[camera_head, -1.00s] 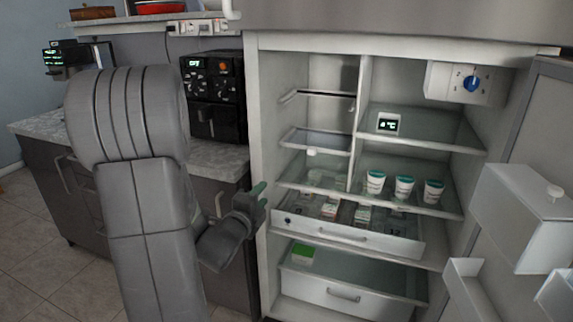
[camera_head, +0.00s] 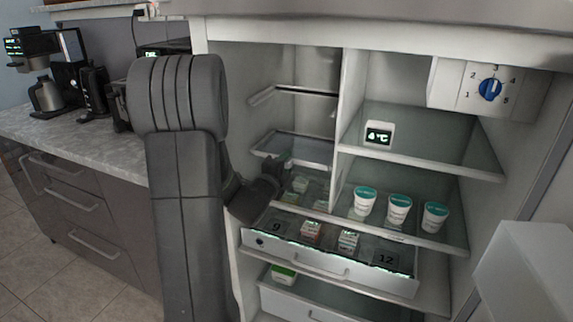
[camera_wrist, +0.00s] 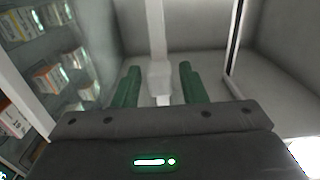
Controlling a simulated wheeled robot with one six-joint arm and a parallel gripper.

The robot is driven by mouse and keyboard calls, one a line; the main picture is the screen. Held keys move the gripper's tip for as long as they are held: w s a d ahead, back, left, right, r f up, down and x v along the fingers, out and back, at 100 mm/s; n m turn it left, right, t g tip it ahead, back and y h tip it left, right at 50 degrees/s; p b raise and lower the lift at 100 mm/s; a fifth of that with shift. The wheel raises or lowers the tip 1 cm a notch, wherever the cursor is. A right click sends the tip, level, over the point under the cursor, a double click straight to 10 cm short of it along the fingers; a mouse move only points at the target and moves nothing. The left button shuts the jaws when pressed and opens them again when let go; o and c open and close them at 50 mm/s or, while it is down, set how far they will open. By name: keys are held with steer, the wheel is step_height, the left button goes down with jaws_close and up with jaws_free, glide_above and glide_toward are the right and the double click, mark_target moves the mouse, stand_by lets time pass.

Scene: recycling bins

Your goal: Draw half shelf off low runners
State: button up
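The half shelf (camera_head: 308,151) is a pale panel with a light rim. It sits on the lower runners in the fridge's left bay. My gripper (camera_head: 282,165) is at its front edge, reaching in from the left and hiding the left part of that edge. In the wrist view my gripper (camera_wrist: 159,67) has its two green fingers spread apart. A white tab (camera_wrist: 160,82) stands between them, with a visible gap on each side. The tab looks like the shelf's front pull, which the head view hides behind my gripper.
The upper runners (camera_head: 300,91) above are empty. A divider (camera_head: 349,125) stands right of the bay. White cups (camera_head: 399,208) and a thermometer (camera_head: 379,135) stand on right-hand shelves. A drawer (camera_head: 330,264) with small boxes is below. The counter (camera_head: 85,118) is at left.

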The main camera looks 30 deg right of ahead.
jaws_close()
steer(key=shift+s+a, duration=0.1)
steer(key=b+v, duration=0.4)
steer(key=v, duration=1.5)
steer(key=shift+s, duration=0.2)
stand_by(2.1)
